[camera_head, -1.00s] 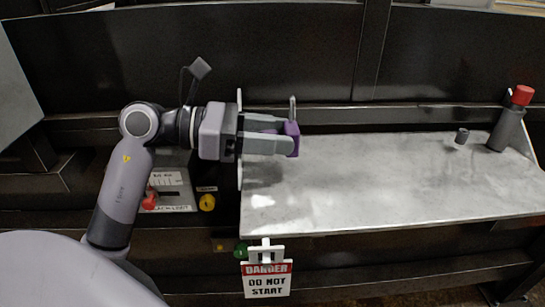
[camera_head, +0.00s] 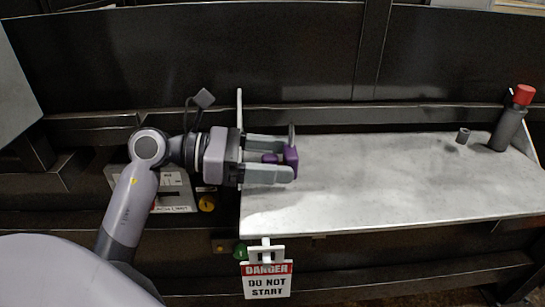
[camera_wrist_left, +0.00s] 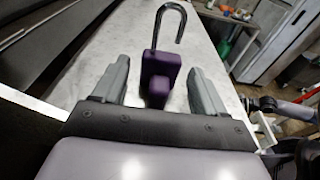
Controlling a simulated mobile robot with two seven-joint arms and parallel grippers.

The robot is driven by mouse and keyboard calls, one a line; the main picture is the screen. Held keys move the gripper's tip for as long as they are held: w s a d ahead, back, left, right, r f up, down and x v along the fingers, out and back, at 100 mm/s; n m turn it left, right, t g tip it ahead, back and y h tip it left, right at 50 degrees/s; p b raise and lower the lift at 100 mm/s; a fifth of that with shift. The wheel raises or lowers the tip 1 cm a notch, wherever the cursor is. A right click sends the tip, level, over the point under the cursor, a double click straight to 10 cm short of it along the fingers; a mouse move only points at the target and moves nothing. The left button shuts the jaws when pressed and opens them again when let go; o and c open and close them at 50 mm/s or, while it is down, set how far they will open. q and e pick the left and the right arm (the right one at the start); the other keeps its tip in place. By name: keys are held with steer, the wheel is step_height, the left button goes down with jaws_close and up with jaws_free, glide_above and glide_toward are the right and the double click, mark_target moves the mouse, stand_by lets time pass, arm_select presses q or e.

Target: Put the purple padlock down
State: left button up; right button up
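The purple padlock (camera_head: 290,158) is at the left part of the grey metal shelf (camera_head: 400,185), its grey shackle pointing up. It appears to stand upright on the shelf. My left gripper (camera_head: 281,160) is open around the padlock's near end, coming in from the left. In the left wrist view, the padlock (camera_wrist_left: 161,70) sits between the two spread fingers (camera_wrist_left: 158,88), with a gap on each side. A smaller purple part sticks out toward the palm.
A "Danger do not start" tag (camera_head: 267,280) hangs below the front left edge. The shelf's middle is clear.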

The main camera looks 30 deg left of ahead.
arm_select(q)
steer(key=shift+r, duration=0.15)
steer(key=shift+a+r, duration=0.1)
steer(key=b+v, duration=0.3)
steer(key=v, duration=0.9)
stand_by(0.5)
